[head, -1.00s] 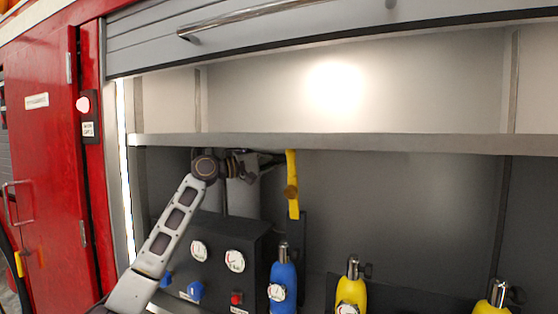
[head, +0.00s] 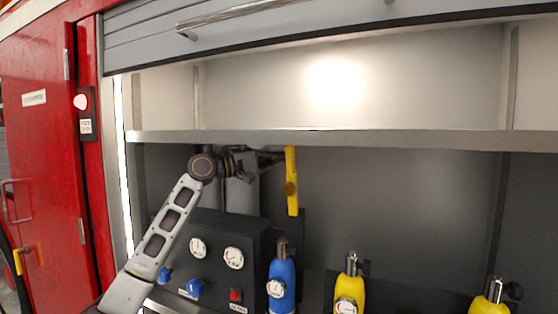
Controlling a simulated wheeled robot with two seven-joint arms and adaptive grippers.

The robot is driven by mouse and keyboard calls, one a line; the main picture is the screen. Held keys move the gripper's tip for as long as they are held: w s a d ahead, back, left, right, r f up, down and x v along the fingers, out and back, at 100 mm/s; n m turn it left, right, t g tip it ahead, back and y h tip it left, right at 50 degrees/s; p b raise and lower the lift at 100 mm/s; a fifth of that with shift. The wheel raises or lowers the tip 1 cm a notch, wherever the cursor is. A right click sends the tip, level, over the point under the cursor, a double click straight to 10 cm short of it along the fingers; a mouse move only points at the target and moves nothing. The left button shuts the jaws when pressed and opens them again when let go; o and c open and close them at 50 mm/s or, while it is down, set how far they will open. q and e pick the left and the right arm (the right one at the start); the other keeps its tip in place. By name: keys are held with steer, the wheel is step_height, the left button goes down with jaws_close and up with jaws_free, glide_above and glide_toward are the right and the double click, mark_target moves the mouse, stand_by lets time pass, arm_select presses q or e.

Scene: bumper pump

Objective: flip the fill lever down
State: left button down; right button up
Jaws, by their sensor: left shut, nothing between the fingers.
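The yellow lever (head: 292,205) stands roughly upright on a dark mount at the back of the compartment, with a brown round pivot at its middle. Its top end reaches close under the shelf. I take it to be the fill lever; no label on it is readable. My left gripper (head: 274,157) is shut and empty, just left of the lever's upper part. Its fingertips look close to the lever; I cannot tell whether they touch. My right gripper is not in view.
A metal shelf (head: 350,140) runs just above my left gripper. Below stands a dark panel (head: 215,240) with gauges and blue knobs. A blue cylinder (head: 283,282) and yellow cylinders (head: 350,291) stand in front to the right. The red door (head: 50,180) is at left.

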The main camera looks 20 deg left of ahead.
arm_select(q)
steer(key=shift+s+f+b, duration=0.1)
steer(key=shift+s+b, duration=0.2)
steer(key=shift+b, duration=0.05)
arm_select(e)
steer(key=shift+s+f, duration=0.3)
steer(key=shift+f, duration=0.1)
